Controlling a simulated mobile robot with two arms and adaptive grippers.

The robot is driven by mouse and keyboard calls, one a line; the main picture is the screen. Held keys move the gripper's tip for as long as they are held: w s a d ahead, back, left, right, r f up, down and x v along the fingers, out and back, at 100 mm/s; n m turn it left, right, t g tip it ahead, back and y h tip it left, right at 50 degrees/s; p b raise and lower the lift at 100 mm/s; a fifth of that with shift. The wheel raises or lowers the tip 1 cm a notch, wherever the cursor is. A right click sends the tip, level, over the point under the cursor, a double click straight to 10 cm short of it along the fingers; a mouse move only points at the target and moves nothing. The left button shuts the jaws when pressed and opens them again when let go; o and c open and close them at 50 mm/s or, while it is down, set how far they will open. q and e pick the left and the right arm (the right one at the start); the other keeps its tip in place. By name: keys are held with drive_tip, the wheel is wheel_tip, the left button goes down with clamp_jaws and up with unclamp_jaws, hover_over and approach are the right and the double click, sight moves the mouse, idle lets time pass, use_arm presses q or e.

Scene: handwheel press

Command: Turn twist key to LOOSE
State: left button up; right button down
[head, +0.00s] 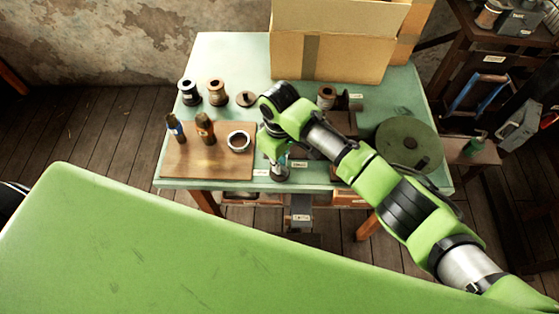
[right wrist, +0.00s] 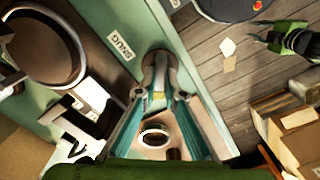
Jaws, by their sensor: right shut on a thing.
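My right gripper (head: 279,160) reaches down at the front edge of the green-topped table. It is shut on the twist key (head: 279,175), whose grey metal base shows under the fingers. A SNUG label (right wrist: 121,44) lies on the table top beside the fingers. A small white label (head: 261,172) to the left of the gripper in the head view is too small to read. I cannot tell which way the key points. My left gripper does not show.
A wooden board (head: 180,170) with two bottles and a metal ring (head: 239,141) is left of my gripper. Spools stand behind it. A cardboard box (head: 340,55) is at the back, and a round green disc (head: 409,143) is at the right. Drawers sit below the front edge.

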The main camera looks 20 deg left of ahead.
drive_tip(key=n, duration=0.3)
drive_tip(key=shift+n, duration=2.1)
drive_tip(key=c, duration=2.1)
unclamp_jaws()
drive_tip(key=shift+c, duration=0.2)
wheel_tip(320, 180, up, 12)
